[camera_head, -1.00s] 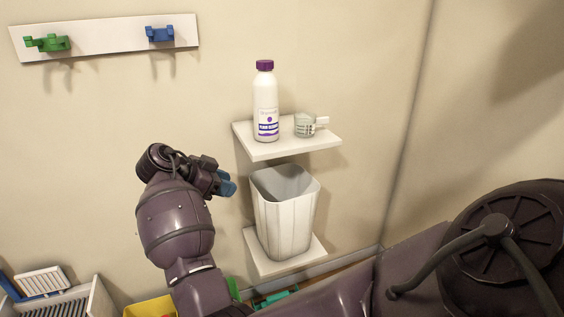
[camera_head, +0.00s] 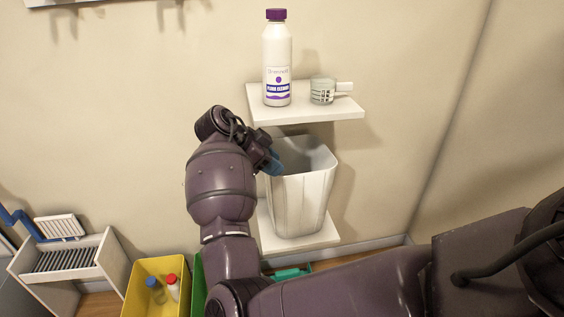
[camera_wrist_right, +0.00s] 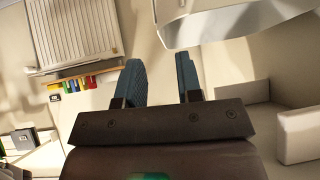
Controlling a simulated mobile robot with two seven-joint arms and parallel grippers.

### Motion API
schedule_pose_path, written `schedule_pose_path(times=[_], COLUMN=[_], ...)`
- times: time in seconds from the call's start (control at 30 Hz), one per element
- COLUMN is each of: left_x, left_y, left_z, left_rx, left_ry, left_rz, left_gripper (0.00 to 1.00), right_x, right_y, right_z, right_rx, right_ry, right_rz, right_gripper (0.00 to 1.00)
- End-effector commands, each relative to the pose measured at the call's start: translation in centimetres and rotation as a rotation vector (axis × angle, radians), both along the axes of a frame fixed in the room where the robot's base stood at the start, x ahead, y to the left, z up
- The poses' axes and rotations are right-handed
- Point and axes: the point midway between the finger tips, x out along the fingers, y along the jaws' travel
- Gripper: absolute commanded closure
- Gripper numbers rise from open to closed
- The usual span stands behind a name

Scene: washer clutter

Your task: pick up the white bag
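The white bag (camera_head: 300,203) looks like an open-topped, ribbed white bin and stands upright on the lower white shelf (camera_head: 325,236). In the right wrist view a pale rounded rim (camera_wrist_right: 215,32), probably the bag's, lies just beyond the fingertips. My right gripper (camera_head: 277,166) is at the bag's upper left rim in the head view; I cannot tell whether it touches. In the wrist view the right gripper (camera_wrist_right: 162,70) has its two blue fingers apart with nothing between them. My left gripper is not in view.
The upper shelf (camera_head: 300,110) above the bag holds a white bottle with a purple cap (camera_head: 277,60) and a measuring cup (camera_head: 322,90). A yellow bin (camera_head: 140,290) with small bottles and a white slatted rack (camera_head: 65,260) are at lower left.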

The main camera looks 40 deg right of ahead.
Motion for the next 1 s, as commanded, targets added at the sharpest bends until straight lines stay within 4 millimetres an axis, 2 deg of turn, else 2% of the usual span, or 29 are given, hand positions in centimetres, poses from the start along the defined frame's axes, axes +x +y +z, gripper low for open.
schedule_pose_path(times=[0.53, 1.0], left_x=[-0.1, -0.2], left_y=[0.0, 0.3], left_z=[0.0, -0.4], left_rx=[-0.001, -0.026], left_ry=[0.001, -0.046], left_rz=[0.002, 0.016], left_gripper=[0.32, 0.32], right_x=[-0.1, -1.8], right_y=[-0.1, -3.7], right_z=[-0.4, -4.7], right_rx=[0.005, 0.004], right_ry=[0.0, 0.004], right_rz=[-0.002, -0.003], right_gripper=[0.67, 0.67])
